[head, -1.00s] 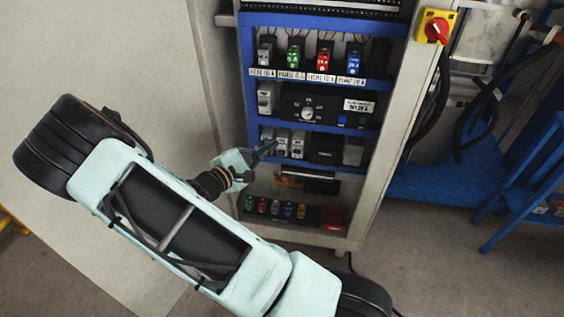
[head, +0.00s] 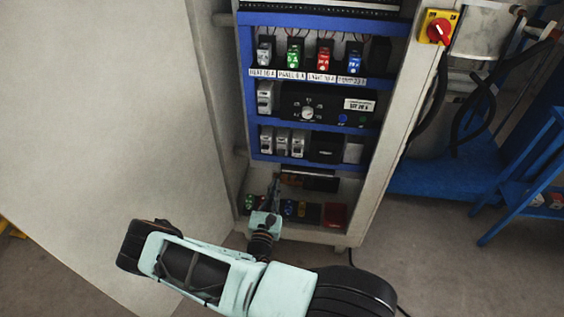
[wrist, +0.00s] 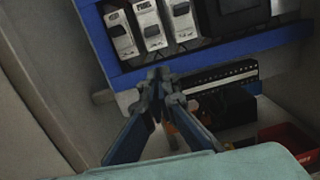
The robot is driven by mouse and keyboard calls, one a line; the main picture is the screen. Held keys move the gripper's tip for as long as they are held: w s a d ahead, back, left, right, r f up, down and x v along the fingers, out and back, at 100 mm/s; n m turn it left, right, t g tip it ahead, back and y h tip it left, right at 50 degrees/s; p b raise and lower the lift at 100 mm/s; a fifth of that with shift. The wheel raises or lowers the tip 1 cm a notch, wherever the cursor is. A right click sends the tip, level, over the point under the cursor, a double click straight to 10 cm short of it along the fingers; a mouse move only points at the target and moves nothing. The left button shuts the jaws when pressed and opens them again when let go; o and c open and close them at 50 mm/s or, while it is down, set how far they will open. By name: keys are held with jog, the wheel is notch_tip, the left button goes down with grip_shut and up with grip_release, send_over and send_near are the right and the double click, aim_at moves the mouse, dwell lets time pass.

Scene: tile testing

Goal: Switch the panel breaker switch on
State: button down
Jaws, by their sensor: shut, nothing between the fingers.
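The cabinet's top row holds breakers in grey, green, red and blue, with a white label strip below. The green breaker (head: 293,56) sits above the label that appears to read PANEL; its lever position is too small to tell. My gripper (head: 275,181) is shut and empty, pointing up in front of the lower compartment, well below that row. In the wrist view my gripper (wrist: 162,84) has its fingertips together, just below a blue rail (wrist: 205,57). The top row is outside the wrist view.
Several grey modules (head: 282,142) sit on the third row, just above my gripper. A dial (head: 308,113) is on the second row. Coloured parts and a red bin (head: 335,214) are at the bottom. A red rotary switch (head: 438,31) is on the right frame.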

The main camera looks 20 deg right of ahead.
aim_at(281, 153)
jog(key=shift+s+d+f+n+y, duration=0.1)
jog(key=shift+s+f+n+y, duration=0.25)
jog(key=shift+f, duration=0.3)
jog(key=shift+w, duration=0.15)
jog(key=w+d+r+b, duration=0.2)
jog(key=w+d+r, duration=0.2)
jog(key=w, duration=0.2)
jog(key=shift+w+d+r+b, duration=0.25)
jog(key=shift+w+d+b, duration=0.1)
jog(key=shift+a+r+p, duration=0.15)
jog(key=shift+r+p, duration=0.05)
jog(key=shift+p, duration=0.35)
